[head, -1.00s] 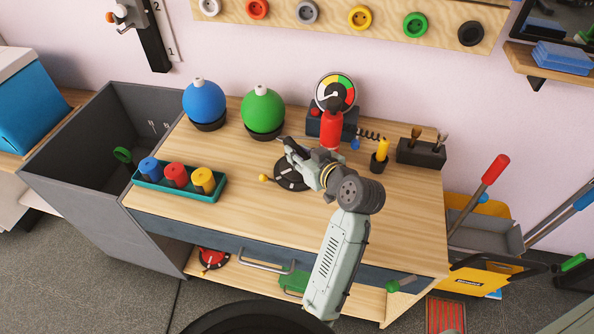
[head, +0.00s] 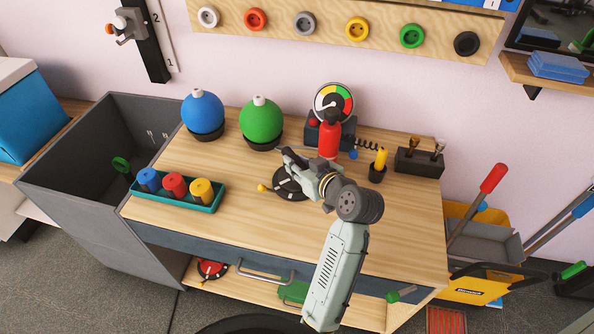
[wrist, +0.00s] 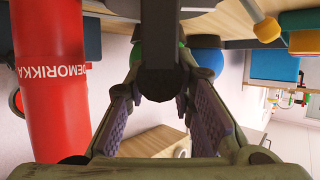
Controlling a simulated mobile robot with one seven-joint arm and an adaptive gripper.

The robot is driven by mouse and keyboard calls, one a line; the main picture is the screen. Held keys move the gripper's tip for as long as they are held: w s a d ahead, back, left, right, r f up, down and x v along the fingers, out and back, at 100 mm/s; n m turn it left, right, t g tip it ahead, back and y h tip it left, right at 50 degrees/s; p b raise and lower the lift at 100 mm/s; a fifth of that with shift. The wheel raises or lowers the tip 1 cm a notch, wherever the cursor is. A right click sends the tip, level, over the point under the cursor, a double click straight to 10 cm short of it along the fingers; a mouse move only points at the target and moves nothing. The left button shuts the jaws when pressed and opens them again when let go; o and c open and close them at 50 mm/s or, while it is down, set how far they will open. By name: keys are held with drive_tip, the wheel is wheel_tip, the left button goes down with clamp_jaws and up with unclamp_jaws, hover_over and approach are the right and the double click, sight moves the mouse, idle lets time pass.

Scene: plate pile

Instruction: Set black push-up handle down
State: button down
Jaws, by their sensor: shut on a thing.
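The black push-up handle (head: 289,190), with a dark round base and pale marks, is at the middle of the wooden workbench top (head: 240,218). Its base appears to rest on the wood, but my gripper covers part of it. My gripper (head: 289,158) is directly above the base and shut on the handle. In the wrist view a dark grip (wrist: 160,70) sits between the two fingers of my gripper (wrist: 165,92). A yellow ball (head: 262,188) sticks out to the left of the base; it also shows in the wrist view (wrist: 267,29).
Green (head: 261,121) and blue (head: 202,111) balls are at the back left. A teal tray (head: 207,209) holds coloured cylinders. The front right of the bench top is clear.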

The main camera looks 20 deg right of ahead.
drive_tip(key=shift+r, duration=0.9)
drive_tip(key=shift+r+b, duration=0.35)
drive_tip(key=shift+r, duration=0.55)
drive_tip(key=s+r+b, duration=0.1)
drive_tip(key=s+b, duration=0.1)
drive_tip(key=s, duration=1.4)
drive_tip(key=shift+d+r, duration=0.25)
drive_tip(key=shift+d, duration=0.05)
